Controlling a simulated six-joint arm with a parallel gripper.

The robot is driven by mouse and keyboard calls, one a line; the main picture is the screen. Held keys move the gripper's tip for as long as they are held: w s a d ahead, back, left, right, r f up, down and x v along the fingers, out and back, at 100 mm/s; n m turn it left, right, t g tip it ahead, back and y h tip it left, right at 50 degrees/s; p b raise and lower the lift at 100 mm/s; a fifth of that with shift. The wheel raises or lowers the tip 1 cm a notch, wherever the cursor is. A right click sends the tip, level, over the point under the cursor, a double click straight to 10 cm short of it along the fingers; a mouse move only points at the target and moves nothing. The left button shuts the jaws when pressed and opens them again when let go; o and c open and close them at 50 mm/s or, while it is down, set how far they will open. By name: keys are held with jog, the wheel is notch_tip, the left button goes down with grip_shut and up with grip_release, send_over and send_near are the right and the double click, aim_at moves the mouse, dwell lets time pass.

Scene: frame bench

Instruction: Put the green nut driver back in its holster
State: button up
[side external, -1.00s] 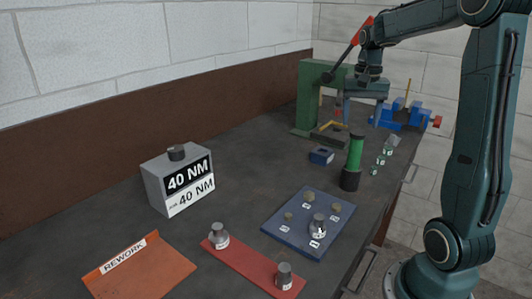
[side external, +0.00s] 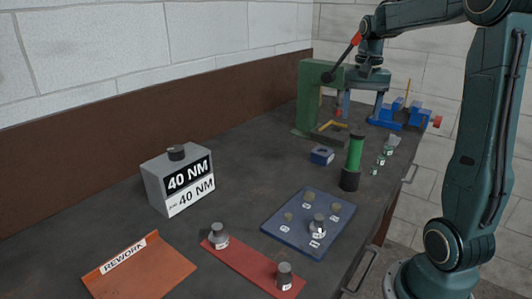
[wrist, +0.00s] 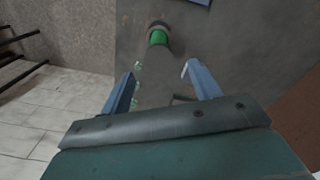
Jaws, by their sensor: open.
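The green nut driver (side external: 355,153) stands upright with its lower end in a dark round cup, which looks like the holster (side external: 349,181), near the bench's right edge. In the wrist view the green handle (wrist: 159,38) shows beyond the fingertips, with a dark ring at its end. My gripper (side external: 362,108) is open and empty, above and behind the driver in the side view. In the wrist view my gripper (wrist: 160,75) has its fingers wide apart with nothing between them. The driver's lower end is hidden in the cup.
A green press (side external: 308,95) with a red-tipped lever stands behind, close to my gripper. A blue vise (side external: 385,122), small green-and-white items (side external: 381,160) and a blue block (side external: 321,155) lie around the driver. A blue labelled mat (side external: 281,226) is in front.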

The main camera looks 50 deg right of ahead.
jog(key=s+a+n+t, duration=0.1)
jog(key=s+a+n, duration=0.2)
jog(key=a, duration=0.5)
jog(key=s+a+n+t, duration=0.2)
jog(key=a+n, duration=0.3)
jog(key=a, duration=0.4)
jog(key=s+a+f+n+t, duration=0.1)
jog(key=s+a+n, duration=0.3)
jog(key=a, duration=0.4)
jog(key=shift+s+a+n+t, duration=0.25)
jog(key=shift+s+n+t, duration=0.05)
jog(key=shift+s+t, duration=0.35)
